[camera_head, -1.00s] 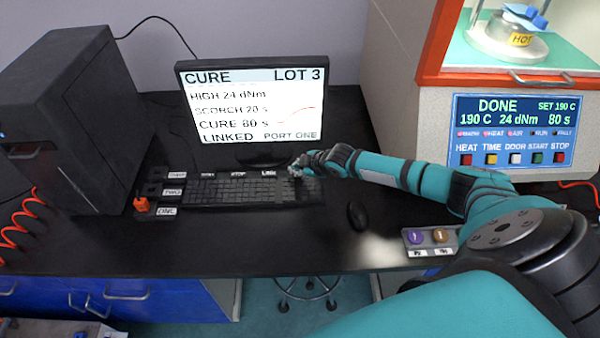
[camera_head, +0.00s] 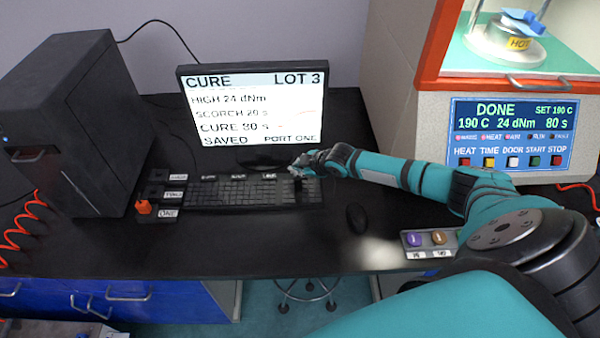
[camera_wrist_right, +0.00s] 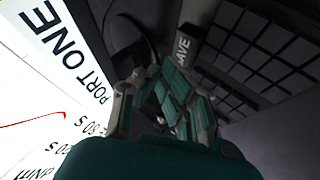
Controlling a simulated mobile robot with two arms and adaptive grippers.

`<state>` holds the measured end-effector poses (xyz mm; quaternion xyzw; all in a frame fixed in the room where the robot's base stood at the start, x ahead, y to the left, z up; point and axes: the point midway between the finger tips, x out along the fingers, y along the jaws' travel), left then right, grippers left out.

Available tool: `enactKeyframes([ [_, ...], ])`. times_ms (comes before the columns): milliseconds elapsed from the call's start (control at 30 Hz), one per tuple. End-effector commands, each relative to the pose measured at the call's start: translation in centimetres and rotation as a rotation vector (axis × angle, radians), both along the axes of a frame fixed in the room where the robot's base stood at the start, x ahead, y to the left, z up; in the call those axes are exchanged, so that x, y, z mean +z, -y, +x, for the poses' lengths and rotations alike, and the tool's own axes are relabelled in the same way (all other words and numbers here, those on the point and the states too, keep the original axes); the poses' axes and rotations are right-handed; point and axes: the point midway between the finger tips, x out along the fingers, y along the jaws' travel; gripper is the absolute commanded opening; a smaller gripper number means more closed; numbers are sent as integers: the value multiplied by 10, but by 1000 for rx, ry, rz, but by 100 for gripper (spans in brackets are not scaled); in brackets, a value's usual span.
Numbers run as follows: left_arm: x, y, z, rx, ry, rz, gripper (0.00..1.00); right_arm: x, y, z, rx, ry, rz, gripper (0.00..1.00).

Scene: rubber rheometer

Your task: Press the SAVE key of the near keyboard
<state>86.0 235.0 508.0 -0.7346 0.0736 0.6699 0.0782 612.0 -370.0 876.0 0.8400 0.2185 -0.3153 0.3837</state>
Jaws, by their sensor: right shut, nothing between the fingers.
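The near keyboard (camera_head: 235,193) is black and lies on the dark desk below the monitor (camera_head: 254,115). Small labels run along its top edge; in the right wrist view the SAVE label (camera_wrist_right: 183,51) is readable beside my fingers. My right gripper (camera_head: 298,168) is shut and empty at the keyboard's top right end. It also shows in the right wrist view (camera_wrist_right: 176,122), its fingertips close to the SAVE label. The key itself is hidden, and I cannot tell whether the fingers touch it. The monitor reads SAVED and PORT ONE. My left gripper is not in view.
A black mouse (camera_head: 356,217) lies right of the keyboard. A switch block with an orange knob (camera_head: 143,207) sits at its left. A black tower (camera_head: 70,125) stands at the left. The rheometer panel (camera_head: 510,134) is at the right, reading DONE.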

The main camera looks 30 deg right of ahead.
Motion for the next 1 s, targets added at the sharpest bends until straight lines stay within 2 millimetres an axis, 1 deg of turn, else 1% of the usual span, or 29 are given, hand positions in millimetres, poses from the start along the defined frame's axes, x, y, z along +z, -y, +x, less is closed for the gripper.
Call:
enactKeyframes([
  [233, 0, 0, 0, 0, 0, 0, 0, 0, 0, 0, 1, 1, 1, 0],
  [333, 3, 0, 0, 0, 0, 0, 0, 3, 0, 0, 0, 1, 0, 0],
  [800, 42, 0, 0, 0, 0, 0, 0, 49, 0, 0, 0, 1, 0, 0],
  [900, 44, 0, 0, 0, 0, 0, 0, 52, 0, 0, 1, 1, 1, 0],
  [1000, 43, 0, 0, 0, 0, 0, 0, 51, 0, 0, 1, 1, 1, 0],
])
